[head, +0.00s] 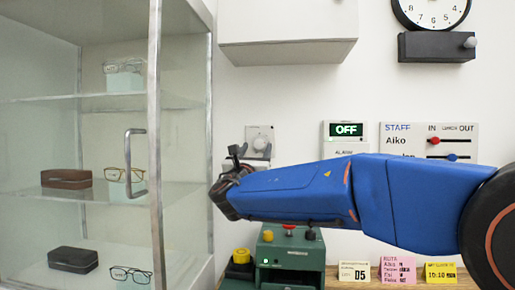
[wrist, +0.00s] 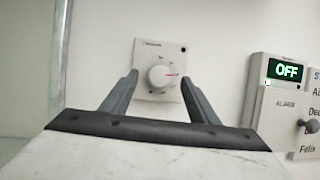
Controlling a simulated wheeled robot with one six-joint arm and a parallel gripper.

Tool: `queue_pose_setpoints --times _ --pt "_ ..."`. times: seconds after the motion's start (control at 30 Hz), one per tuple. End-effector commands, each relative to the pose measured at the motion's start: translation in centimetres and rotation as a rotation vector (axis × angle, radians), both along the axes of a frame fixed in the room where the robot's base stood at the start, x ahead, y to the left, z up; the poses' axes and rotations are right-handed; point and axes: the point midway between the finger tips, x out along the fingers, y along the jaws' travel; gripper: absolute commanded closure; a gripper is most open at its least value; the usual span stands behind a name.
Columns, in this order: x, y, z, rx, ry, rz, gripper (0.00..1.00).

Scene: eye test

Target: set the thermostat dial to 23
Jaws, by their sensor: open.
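A thin red pointer on the dial points right; the scale marks are too small to read. In the head view the thermostat (head: 260,139) is partly hidden behind my gripper. My gripper (head: 237,152) reaches left in front of the wall. In the wrist view its fingers (wrist: 158,88) are open, one on each side of the dial, with nothing between them in contact that I can see. The distance from fingertips to dial is hard to tell.
A glass cabinet (head: 155,150) with eyeglasses stands at left. An alarm panel (head: 345,130) reading OFF and a staff board (head: 428,141) are at right. A green device (head: 290,250) with coloured buttons stands below my arm. A white wall cupboard (head: 288,25) hangs above.

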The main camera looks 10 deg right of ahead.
Motion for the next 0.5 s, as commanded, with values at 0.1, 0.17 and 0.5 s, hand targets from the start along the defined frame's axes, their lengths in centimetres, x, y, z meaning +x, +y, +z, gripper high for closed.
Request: queue_pose_setpoints --times 0.1,0.17,0.5 --pt "1.1 -0.6 0.5 0.0 0.0 -0.001 0.45" --pt "1.4 -0.8 0.7 0.0 -0.001 -0.001 0.45" --pt "1.9 -1.0 0.9 0.0 0.0 0.001 0.45"
